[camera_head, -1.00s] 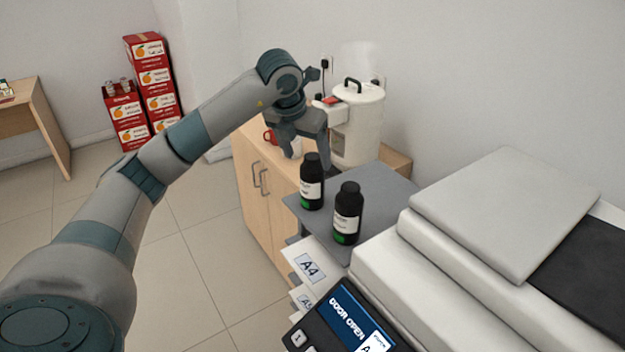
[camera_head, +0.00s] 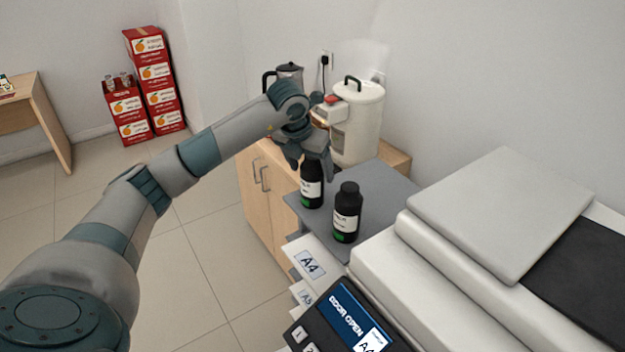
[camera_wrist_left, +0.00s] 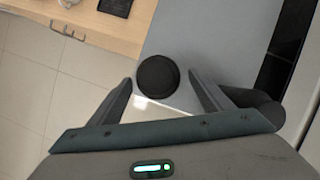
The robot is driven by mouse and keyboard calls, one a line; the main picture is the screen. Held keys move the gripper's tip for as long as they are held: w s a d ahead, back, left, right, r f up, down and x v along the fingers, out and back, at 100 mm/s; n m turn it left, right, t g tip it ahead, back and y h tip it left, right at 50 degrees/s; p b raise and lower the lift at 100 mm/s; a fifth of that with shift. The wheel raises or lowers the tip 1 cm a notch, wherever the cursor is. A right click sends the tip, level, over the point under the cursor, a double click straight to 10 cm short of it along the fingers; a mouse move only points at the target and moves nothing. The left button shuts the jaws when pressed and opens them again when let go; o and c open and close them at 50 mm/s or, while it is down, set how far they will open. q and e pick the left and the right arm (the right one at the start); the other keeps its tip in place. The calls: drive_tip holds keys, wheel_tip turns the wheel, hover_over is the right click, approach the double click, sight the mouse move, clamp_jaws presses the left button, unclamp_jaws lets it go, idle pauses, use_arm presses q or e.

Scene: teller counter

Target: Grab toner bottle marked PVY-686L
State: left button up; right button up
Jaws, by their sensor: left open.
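Two black toner bottles with white labels and green marks stand upright on a grey shelf (camera_head: 385,190). One is the left bottle (camera_head: 312,190), the other the right bottle (camera_head: 346,215). The label print is too small to read, so I cannot tell which is PVY-686L. My left gripper (camera_head: 314,163) is open at the top of the left bottle and hides part of its cap. In the left wrist view, a round black bottle top (camera_wrist_left: 158,76) lies between and slightly beyond the open fingertips. No grip on it shows. My right gripper is out of view.
A white printer (camera_head: 470,250) with a lit "DOOR OPEN" panel (camera_head: 350,318) stands close at the right. Behind are a white urn (camera_head: 358,120) and a kettle (camera_head: 289,72) on a wooden cabinet (camera_head: 262,195). Red boxes (camera_head: 150,80) stand far left.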

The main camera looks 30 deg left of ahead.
use_arm(q)
drive_tip(key=p+x, duration=0.1)
drive_tip(key=x, duration=0.2)
drive_tip(key=shift+r, duration=0.1)
drive_tip(key=shift+w+a+f, duration=0.1)
drive_tip(key=shift+w+f, duration=0.05)
drive_tip(key=shift+f, duration=0.2)
drive_tip(key=shift+c, duration=0.3)
drive_tip(key=c, duration=1.3)
drive_tip(key=shift+r, duration=0.1)
drive_tip(key=shift+r, duration=0.45)
wheel_tip(320, 180, up, 8)
drive_tip(key=b, duration=0.3)
drive_tip(key=shift+r, duration=0.5)
